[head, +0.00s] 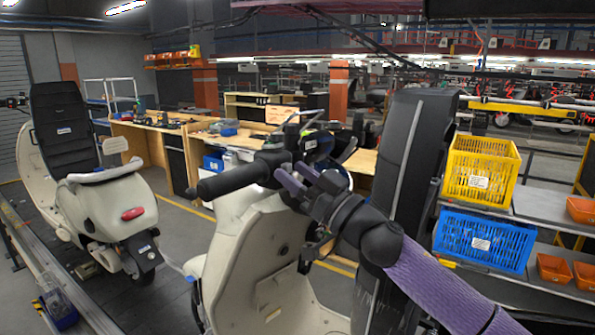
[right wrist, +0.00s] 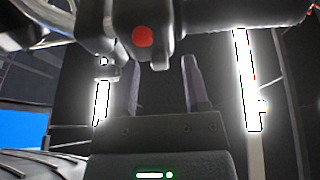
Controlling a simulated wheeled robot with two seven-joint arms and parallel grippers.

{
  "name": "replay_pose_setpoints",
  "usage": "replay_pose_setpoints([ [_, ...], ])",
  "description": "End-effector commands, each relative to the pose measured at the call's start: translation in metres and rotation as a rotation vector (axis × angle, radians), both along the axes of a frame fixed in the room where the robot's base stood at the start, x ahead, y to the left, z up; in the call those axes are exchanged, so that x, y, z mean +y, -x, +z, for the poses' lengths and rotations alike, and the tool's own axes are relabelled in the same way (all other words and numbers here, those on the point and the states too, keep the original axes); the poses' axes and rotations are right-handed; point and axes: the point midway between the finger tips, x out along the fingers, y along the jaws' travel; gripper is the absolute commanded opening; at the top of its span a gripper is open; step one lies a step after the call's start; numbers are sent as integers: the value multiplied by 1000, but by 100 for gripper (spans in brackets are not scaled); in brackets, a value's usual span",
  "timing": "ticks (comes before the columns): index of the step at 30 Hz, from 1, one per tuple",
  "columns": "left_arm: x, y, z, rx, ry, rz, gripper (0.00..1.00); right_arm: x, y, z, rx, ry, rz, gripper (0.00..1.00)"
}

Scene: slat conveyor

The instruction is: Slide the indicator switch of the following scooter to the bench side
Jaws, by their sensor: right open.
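The near cream scooter (head: 245,262) stands at the front middle of the head view, with its black handlebar grip (head: 232,181) pointing left. My right gripper (head: 294,174) is open, its purple fingers beside the handlebar's switch area. In the right wrist view the two fingers (right wrist: 162,68) stand apart below a dark switch housing (right wrist: 118,30) with a round red button (right wrist: 143,36). A small nub (right wrist: 160,63) hangs under the housing, between the fingertips in the picture; I cannot tell whether it is the indicator switch or whether anything touches it. My left gripper is out of view.
Another cream scooter (head: 105,205) with a black seat stands ahead on the slat conveyor (head: 115,295). Wooden benches (head: 150,127) run behind. A yellow crate (head: 481,169) and a blue crate (head: 484,240) stand on a rack at right.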

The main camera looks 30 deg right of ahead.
Motion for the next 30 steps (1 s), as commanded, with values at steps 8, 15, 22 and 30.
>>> replay_pose_setpoints([
  [8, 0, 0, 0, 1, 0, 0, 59, 0, 0, 0, 0, 0, -1, 16],
  [15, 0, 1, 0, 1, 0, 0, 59, 0, 0, 0, 0, 0, -1, 0],
  [22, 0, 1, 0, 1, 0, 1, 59, -1, 0, 0, 0, 0, -1, 0],
  [30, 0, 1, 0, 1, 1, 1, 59, -1, 0, 0, 0, 0, -1, 0],
])
